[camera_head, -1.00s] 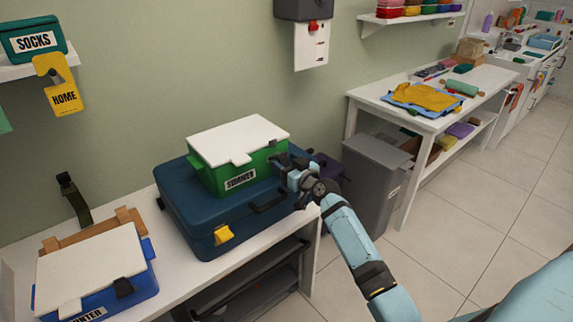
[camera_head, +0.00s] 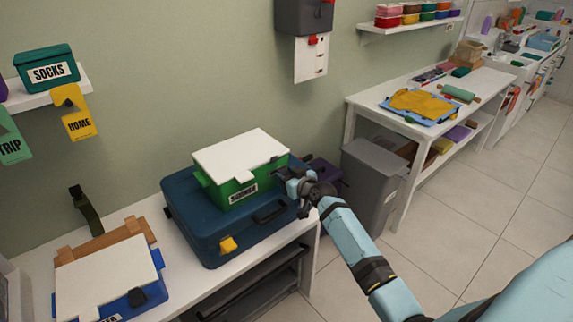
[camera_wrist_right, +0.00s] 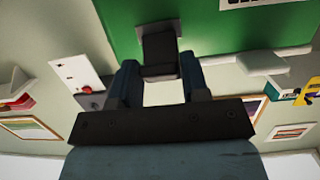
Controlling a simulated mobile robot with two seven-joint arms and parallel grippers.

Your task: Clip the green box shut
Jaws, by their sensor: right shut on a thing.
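The green box (camera_head: 236,189) with its white lid (camera_head: 241,153) sits on top of a dark blue suitcase (camera_head: 190,215). The lid lies over the box, with a tab over the front above the label. My right gripper (camera_head: 287,179) is at the right end of the box. In the right wrist view, my right gripper (camera_wrist_right: 160,72) is shut on a dark clip (camera_wrist_right: 158,48) against the green box wall (camera_wrist_right: 215,30). The fingers partly hide the clip, and I cannot tell whether it is fastened. My left gripper is not in view.
A blue box with a white lid (camera_head: 105,283) stands on the white bench at lower left. A purple object (camera_head: 325,171) and a grey bin (camera_head: 371,185) stand right of the suitcase. The teal SOCKS box (camera_head: 46,70) is on a shelf at upper left.

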